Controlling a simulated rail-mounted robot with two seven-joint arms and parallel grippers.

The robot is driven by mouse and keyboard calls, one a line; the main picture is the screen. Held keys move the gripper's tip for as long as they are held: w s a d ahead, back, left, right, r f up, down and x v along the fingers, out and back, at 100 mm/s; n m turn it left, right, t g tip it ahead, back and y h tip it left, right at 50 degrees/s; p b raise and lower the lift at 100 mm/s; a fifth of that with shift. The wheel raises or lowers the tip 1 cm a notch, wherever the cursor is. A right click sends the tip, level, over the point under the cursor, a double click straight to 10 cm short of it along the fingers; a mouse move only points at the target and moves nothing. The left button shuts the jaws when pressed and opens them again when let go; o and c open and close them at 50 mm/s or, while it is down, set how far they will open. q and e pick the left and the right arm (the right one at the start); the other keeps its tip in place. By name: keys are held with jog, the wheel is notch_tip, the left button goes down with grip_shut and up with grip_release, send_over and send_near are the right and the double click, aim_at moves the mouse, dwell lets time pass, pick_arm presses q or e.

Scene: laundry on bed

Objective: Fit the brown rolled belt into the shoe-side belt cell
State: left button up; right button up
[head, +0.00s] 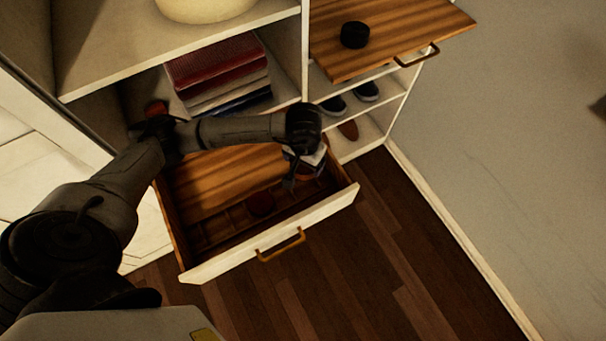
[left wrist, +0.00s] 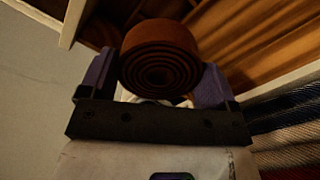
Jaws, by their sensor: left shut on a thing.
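The brown rolled belt (left wrist: 160,62) is between the two purple-padded fingers of my left gripper (left wrist: 152,85) in the left wrist view, its spiral face toward the camera. In the head view my left gripper (head: 307,170) is over the right, shoe-side end of the open drawer (head: 275,238). It partly hides the belt and the cell beneath, so I cannot tell whether the belt is inside the cell. My right gripper is not in view.
A wooden pull-out board (head: 405,40) at the upper right carries a black roll (head: 355,35). Dark blue shoes (head: 366,91) and a brown shoe (head: 348,130) stand on shelves right of the drawer. Folded cloths (head: 218,70) lie above it. The floor (head: 390,250) in front is clear.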

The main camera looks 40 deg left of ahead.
pick_arm(q)
jog(key=shift+n, duration=0.4)
jog(key=f+b, duration=0.2)
jog(key=f, duration=0.3)
jog(key=w+a+f+b, duration=0.1)
jog(key=f+b, duration=0.2)
jog(key=f, duration=0.2)
jog(key=a+f+b, duration=0.1)
jog(key=f+b, duration=0.2)
jog(key=f, duration=0.2)
jog(key=shift+w+a+f, duration=0.1)
jog(key=shift+w+f, duration=0.1)
jog(key=shift+w, duration=0.2)
jog(key=shift+w+a+f+b, duration=0.1)
jog(key=shift+f+b, duration=0.2)
jog(key=shift+f, duration=0.3)
jog(key=shift+f+b, duration=0.3)
jog(key=shift+f, duration=1.3)
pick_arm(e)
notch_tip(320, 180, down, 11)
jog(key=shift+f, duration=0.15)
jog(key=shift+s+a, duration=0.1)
pick_arm(q)
jog(key=shift+f, duration=0.15)
jog(key=o, duration=0.8)
jog(key=shift+o, duration=0.2)
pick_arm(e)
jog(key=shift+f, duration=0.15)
